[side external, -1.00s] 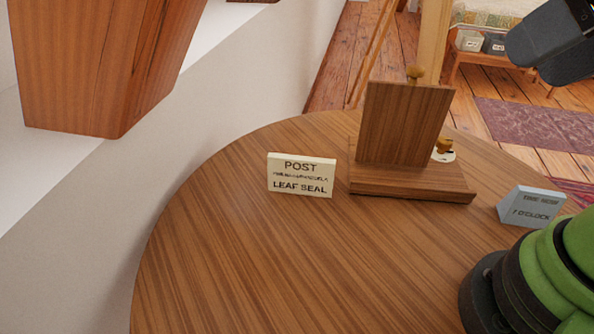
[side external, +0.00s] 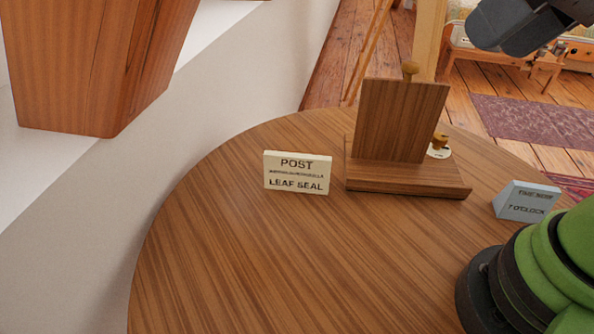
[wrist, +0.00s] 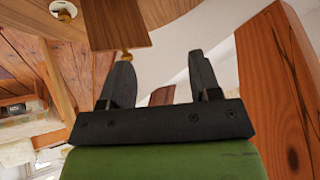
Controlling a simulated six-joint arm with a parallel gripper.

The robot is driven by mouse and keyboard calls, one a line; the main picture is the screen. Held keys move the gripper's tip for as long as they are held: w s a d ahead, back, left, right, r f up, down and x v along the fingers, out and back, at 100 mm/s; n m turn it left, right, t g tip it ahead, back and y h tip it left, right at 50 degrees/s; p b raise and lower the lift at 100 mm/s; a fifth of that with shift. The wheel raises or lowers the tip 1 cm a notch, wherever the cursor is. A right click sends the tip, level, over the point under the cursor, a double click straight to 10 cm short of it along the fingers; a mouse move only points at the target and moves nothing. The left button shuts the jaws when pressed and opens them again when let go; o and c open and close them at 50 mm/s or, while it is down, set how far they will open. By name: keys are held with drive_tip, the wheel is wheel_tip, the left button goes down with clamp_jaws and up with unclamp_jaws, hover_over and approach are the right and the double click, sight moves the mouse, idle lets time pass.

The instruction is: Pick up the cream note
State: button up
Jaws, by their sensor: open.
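The cream note (side external: 297,172) is a small card standing upright on the round wooden table, left of a wooden stand. Its front reads "POST" and "LEAF SEAL", with a smaller line between that is too blurred to read. My gripper (side external: 503,28) is high at the upper right of the side external view, well apart from the note. In the wrist view my gripper (wrist: 161,72) has its two fingers spread with nothing between them. I do not make out the note in the wrist view.
The wooden stand (side external: 402,122) has an upright panel; a brass-coloured knob (side external: 440,141) shows behind it. A blue-grey sign (side external: 527,201) stands at right. A large timber brace (side external: 95,60) is at upper left. The table (side external: 250,260) is bare in front of the note.

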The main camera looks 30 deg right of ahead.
drive_tip(key=w+a+f+n+g, duration=0.1)
drive_tip(key=w+n, duration=0.1)
drive_tip(key=w, duration=0.2)
drive_tip(key=w+a+f+n+g, duration=0.1)
drive_tip(key=w+a+f+n, duration=0.1)
drive_tip(key=w, duration=0.3)
drive_tip(key=n+g+h, duration=0.3)
drive_tip(key=n, duration=0.5)
approach(306, 159)
drive_tip(key=f, duration=0.7)
drive_tip(key=w+d+f, duration=0.1)
drive_tip(key=f, duration=0.2)
drive_tip(key=shift+w+f, duration=0.1)
drive_tip(key=shift+f, duration=0.2)
drive_tip(key=c, duration=1)
